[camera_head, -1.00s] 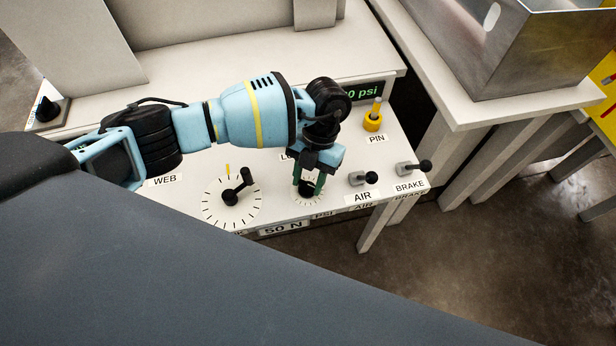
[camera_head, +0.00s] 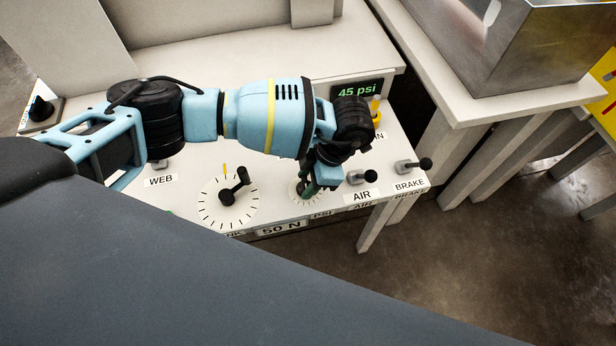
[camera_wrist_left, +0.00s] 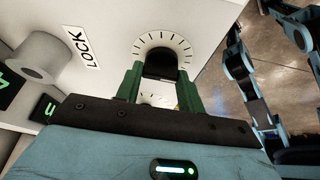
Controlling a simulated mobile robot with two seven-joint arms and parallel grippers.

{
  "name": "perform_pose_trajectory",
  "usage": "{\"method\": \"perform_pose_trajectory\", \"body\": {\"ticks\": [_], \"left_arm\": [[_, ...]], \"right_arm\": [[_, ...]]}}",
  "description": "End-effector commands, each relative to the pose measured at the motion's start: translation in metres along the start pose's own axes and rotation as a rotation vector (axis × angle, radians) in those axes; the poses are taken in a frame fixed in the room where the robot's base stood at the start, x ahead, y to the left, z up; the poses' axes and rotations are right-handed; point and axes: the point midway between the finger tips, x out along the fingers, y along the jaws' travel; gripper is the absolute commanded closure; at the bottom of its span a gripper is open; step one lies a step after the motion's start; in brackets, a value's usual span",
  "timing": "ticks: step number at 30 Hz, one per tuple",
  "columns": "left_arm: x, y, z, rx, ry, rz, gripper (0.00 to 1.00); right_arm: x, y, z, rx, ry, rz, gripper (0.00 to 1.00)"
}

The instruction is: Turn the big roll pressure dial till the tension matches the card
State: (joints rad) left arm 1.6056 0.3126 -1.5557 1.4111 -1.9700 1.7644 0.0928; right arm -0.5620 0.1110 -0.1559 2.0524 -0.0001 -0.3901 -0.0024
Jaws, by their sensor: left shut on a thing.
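My left gripper (camera_head: 308,186) is shut on the black knob (camera_wrist_left: 160,64) of the smaller tick-marked dial (camera_wrist_left: 181,46) on the white console. In the wrist view its green fingers stand either side of the knob. In the head view the gripper covers much of this dial, with a PSI label (camera_head: 321,215) in front. A green display (camera_head: 357,91) reads 45 psi. A card (camera_head: 281,228) reads 50 N. To the left, a larger dial (camera_head: 228,205) has a black crank-like handle, untouched. My right gripper is not seen.
An AIR lever (camera_head: 362,177) and a BRAKE lever (camera_head: 415,165) stand right of the held knob. A yellow pin (camera_head: 375,108) is partly hidden behind my wrist. A metal bin (camera_head: 510,50) stands at the upper right.

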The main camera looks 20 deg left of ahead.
Motion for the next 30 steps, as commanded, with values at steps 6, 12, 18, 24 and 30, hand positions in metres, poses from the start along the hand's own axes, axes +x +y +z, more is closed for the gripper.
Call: {"method": "perform_pose_trajectory", "body": {"ticks": [6,12,18,24,30], "left_arm": [[-0.0011,-0.0002,0.0000,0.132,-0.002,0.058,0.85],[-0.0012,-0.0005,-0.0002,0.209,-0.002,0.090,0.85],[-0.0012,-0.0006,-0.0001,0.244,-0.002,0.104,0.85],[-0.0013,-0.0006,0.0000,0.252,-0.003,0.107,0.85],[-0.0013,-0.0007,0.0000,0.251,-0.003,0.107,0.85]], "right_arm": [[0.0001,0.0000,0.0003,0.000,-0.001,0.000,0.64],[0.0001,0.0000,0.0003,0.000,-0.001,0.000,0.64],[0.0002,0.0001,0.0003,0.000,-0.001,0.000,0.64],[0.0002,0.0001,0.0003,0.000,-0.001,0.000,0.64],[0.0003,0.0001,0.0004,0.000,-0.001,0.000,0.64]]}}
